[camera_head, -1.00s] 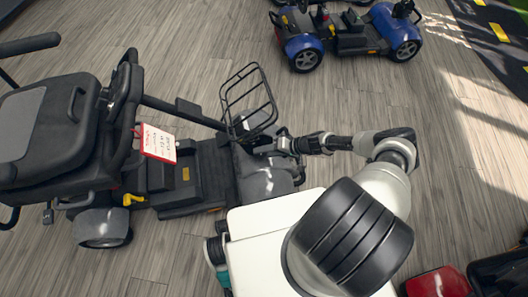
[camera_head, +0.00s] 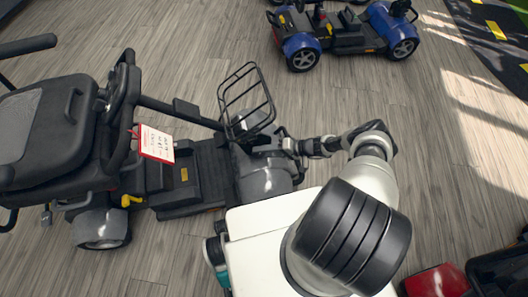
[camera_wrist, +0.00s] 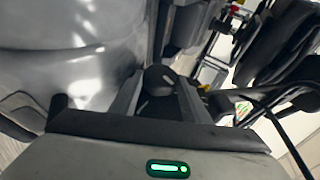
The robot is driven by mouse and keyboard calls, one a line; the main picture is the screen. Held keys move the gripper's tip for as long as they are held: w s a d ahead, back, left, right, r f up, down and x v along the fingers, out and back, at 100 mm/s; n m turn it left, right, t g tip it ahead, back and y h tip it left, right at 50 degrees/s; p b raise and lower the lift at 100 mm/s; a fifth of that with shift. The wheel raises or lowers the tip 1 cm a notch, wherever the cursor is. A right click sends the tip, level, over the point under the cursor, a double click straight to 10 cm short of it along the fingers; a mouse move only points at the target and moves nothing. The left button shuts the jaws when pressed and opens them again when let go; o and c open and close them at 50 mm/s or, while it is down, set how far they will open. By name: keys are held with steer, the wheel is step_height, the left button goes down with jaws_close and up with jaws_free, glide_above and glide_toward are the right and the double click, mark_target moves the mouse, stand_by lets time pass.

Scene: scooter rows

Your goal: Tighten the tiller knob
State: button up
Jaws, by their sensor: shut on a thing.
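The dark grey scooter (camera_head: 190,177) stands at the left, with its tiller bar (camera_head: 180,112) running toward the wire basket (camera_head: 245,103) at its front. My gripper (camera_head: 283,145) reaches in from the right, beside the basket's base and above the grey front cover (camera_head: 265,178). In the wrist view, a round black knob (camera_wrist: 160,78) sits between the two fingers of my gripper (camera_wrist: 158,92). The fingers are shut on it. In the head view the knob is hidden by the gripper and basket.
A red-edged paper tag (camera_head: 157,144) hangs near the handlebar. A blue scooter (camera_head: 345,36) stands at the back, and a red one (camera_head: 437,282) shows at the lower right. Open wooden floor (camera_head: 440,170) lies to the right.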

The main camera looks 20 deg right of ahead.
steer(key=o, duration=1)
steer(key=shift+o, duration=0.2)
steer(key=p+v, duration=0.2)
steer(key=v, duration=1.5)
steer(key=shift+r+p, duration=0.2)
steer(key=shift+p, duration=0.15)
steer(key=shift+s, duration=0.1)
